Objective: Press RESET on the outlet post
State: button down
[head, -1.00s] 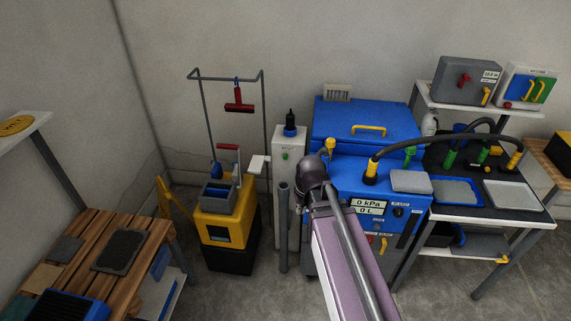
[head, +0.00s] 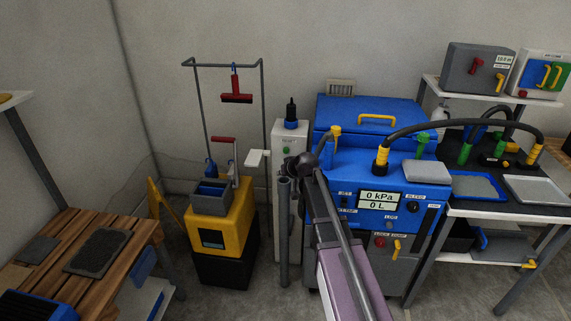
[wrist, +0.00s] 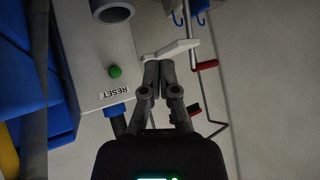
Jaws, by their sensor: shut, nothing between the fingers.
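The outlet post (head: 285,200) is a pale upright box left of the blue machine. It has a green button (head: 286,149) near its top. In the wrist view the green button (wrist: 115,71) is beside a RESET label (wrist: 115,94) on the post's pale face (wrist: 88,60). My gripper (wrist: 158,64) is shut and empty, its fingertips to the right of the button in that view and visibly apart from it. The distance from the fingers to the post face is hard to judge. In the head view my arm ends just right of the post, and the fingers are not clear there.
A white paddle (head: 257,158) sticks out left of the post; in the wrist view the paddle (wrist: 172,51) is by my fingertips. A grey pipe (head: 284,235) stands before the post.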

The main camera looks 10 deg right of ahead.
aim_at(286, 153)
jog(key=w+d+f+t+b, duration=0.1)
jog(key=w+f+t+b, duration=0.1)
jog(key=w+b, duration=0.3)
jog(key=w+f, duration=0.1)
jog(key=w, duration=0.2)
jog(key=shift+d+m+t, duration=0.25)
jog(key=shift+m+t, duration=0.05)
jog(key=shift+t, duration=0.1)
jog(key=shift+w+f, duration=0.1)
jog(key=shift+w+d, duration=0.45)
jog(key=shift+w, duration=0.9)
jog(key=shift+w+d, duration=0.45)
jog(key=shift+w, duration=0.85)
jog(key=shift+w+d, duration=0.45)
jog(key=shift+w, duration=0.9)
jog(key=shift+w+d, duration=0.3)
jog(key=shift+w, duration=0.6)
jog(key=shift+s, duration=0.1)
jog(key=shift+s+a, duration=0.3)
jog(key=shift+s, duration=0.55)
